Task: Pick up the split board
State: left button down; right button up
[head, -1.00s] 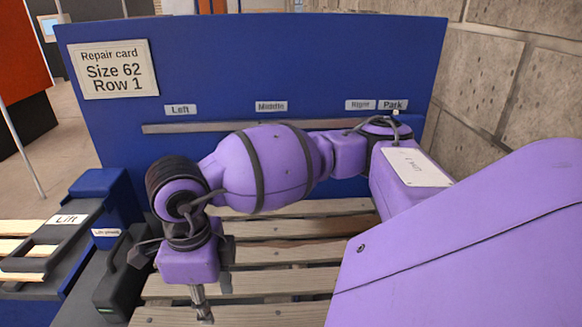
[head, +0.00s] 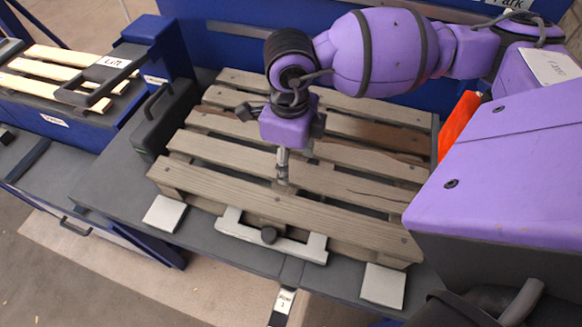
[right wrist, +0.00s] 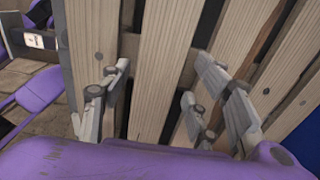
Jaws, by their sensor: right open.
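A grey wooden pallet (head: 230,199) lies on the dark bench. One of its boards, the second from the front, shows a dark crack toward its right end; this looks like the split board (head: 345,184). My right gripper (head: 283,178) points down over the pallet, near the left-middle of that board. I cannot tell there which slat is cracked, or whether the fingertips touch wood. My left gripper is out of view.
A lift (head: 75,118) with pale boards stands at the left, beside a dark case (head: 165,118). A light bracket with a knob (head: 270,243) and white pads (head: 383,286) edge the pallet's front. An orange panel (head: 458,124) stands at the right. A farther slat is browner.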

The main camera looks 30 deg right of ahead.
notch_tip(320, 180, down, 2)
jog(key=shift+a+f, duration=0.1)
jog(key=c, duration=1.1)
jog(key=shift+c, duration=0.2)
jog(key=shift+r, duration=0.2)
